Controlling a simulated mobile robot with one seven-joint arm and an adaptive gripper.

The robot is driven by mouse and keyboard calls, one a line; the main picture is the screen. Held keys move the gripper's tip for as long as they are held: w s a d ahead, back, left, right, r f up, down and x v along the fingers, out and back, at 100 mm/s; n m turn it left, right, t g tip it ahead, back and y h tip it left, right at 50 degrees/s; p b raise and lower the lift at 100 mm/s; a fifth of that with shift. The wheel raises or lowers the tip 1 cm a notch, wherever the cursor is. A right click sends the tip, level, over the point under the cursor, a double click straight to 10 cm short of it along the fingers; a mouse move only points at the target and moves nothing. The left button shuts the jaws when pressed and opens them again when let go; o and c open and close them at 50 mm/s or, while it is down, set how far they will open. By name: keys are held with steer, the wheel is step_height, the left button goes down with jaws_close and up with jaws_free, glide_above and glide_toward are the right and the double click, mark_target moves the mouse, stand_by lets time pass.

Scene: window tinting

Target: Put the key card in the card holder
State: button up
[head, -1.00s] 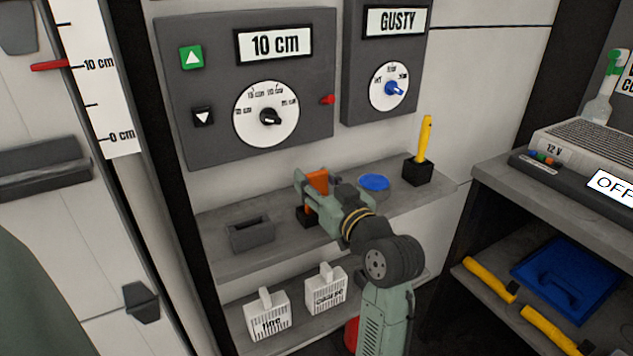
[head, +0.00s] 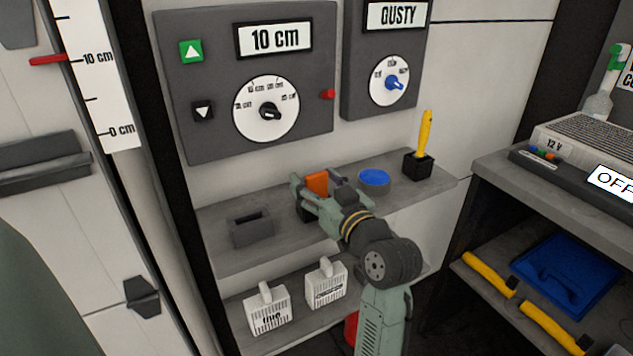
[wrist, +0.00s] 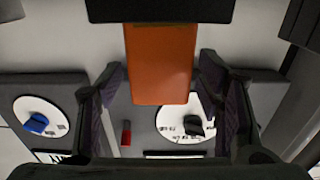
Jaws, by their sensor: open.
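The orange key card (head: 317,183) stands upright in a dark block (head: 305,213) on the upper shelf. The wrist view shows the card (wrist: 160,62) upside down, running into the dark block (wrist: 185,10) at the top edge. My gripper (head: 315,186) is at the card. Its fingers are open on either side of the card, with a gap on both sides in the wrist view (wrist: 161,85). A grey slotted box (head: 252,230), apparently empty, sits left of the block. I cannot tell for certain which of the two is the card holder. My gripper partly hides the block.
A round blue-topped container (head: 374,181) and a black cup (head: 417,166) with a yellow-handled tool stand right of my gripper. The dial panel (head: 210,80) rises behind the shelf. White labelled boxes (head: 267,310) stand on the lower shelf.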

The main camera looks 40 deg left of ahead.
steer(key=shift+r, duration=0.1)
steer(key=shift+d+r, duration=0.1)
steer(key=shift+r, duration=0.05)
steer(key=p+v, duration=0.4)
steer(key=v, duration=0.7)
steer(key=shift+s+d, duration=0.2)
steer(key=shift+d, duration=0.15)
